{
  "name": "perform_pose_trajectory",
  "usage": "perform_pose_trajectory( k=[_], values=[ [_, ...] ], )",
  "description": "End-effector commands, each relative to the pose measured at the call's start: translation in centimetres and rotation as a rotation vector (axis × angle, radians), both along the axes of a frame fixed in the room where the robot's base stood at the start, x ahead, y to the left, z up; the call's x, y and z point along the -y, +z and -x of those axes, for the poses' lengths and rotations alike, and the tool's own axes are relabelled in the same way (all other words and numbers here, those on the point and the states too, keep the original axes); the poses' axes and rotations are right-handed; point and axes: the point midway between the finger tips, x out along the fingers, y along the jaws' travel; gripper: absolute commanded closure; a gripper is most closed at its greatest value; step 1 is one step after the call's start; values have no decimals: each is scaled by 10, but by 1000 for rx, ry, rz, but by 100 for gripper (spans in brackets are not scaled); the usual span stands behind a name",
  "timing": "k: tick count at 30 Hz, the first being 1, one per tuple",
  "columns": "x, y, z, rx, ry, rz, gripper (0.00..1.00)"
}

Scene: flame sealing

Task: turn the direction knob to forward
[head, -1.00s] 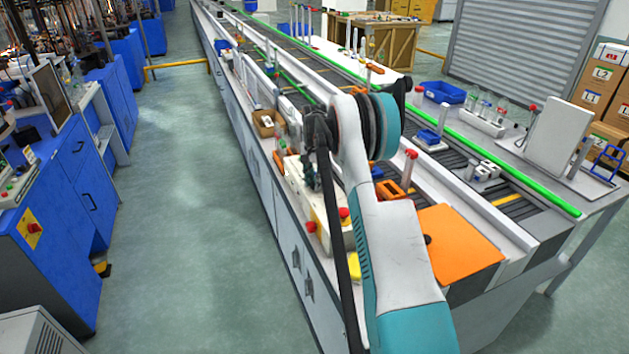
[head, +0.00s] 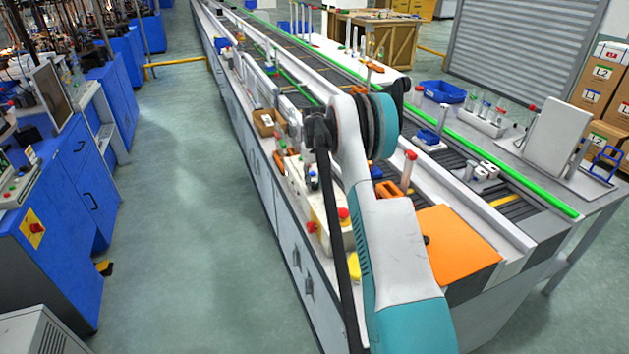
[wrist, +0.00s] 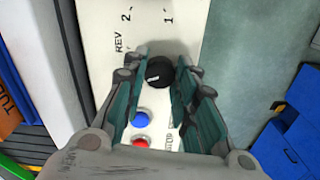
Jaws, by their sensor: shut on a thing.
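The direction knob is a black round knob (wrist: 160,72) with a pale pointer line, on a white control panel (wrist: 105,15) in the wrist view. The panel has the printed marks "REV", "2" and "1" above the knob; other lettering below is partly covered by my fingers. My gripper (wrist: 158,80) has its two fingers on either side of the knob, shut on it. A blue button (wrist: 140,119) and a red button (wrist: 141,143) sit below the knob between the fingers. In the head view my arm hides the gripper's tips and the knob.
A white control box with a red button (head: 343,213) stands on the bench edge beside my arm in the head view. An orange plate (head: 455,250) lies to the right. A cardboard box (head: 265,122) sits farther along the bench.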

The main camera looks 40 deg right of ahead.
Motion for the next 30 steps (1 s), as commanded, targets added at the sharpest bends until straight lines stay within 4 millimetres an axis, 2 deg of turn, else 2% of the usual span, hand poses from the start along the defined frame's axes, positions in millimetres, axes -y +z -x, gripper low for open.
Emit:
perform_pose_trajectory(
  k=[11,27,28,30],
  values=[
    [0,0,0,1,159,0,98],
    [0,0,0,1,183,0,98],
    [0,0,0,1,183,0,69],
    [0,0,0,1,183,0,53]
  ],
)
